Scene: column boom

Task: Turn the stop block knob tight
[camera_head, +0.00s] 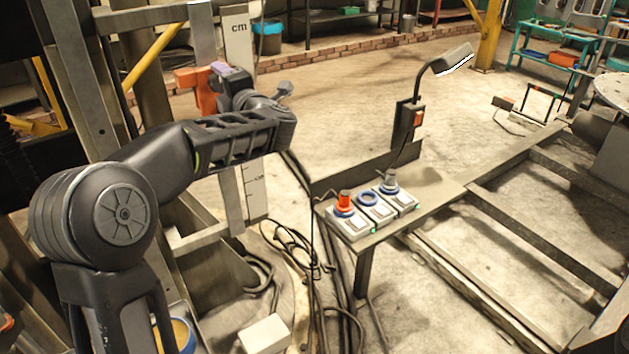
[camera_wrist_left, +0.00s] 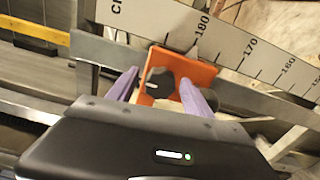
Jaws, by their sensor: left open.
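The orange stop block (camera_wrist_left: 203,76) sits on the column beside the scale in the left wrist view, near the 190 mark. Its black knob (camera_wrist_left: 160,84) faces my left gripper (camera_wrist_left: 159,77). The two purple fingers are open, one on each side of the knob; I cannot tell whether they touch it. In the head view the stop block (camera_head: 205,93) shows at the column, with my left gripper (camera_head: 222,69) in front of it. The knob is hidden there by my gripper and wrist. My right gripper is not in view.
The white cm scale (camera_head: 237,45) runs down the column. A bench (camera_head: 430,193) carries a control box with an orange-red knob (camera_head: 344,202) and blue rings. A lamp (camera_head: 453,60) rises behind it. Cables (camera_head: 290,240) and a white box (camera_head: 264,334) lie on the floor.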

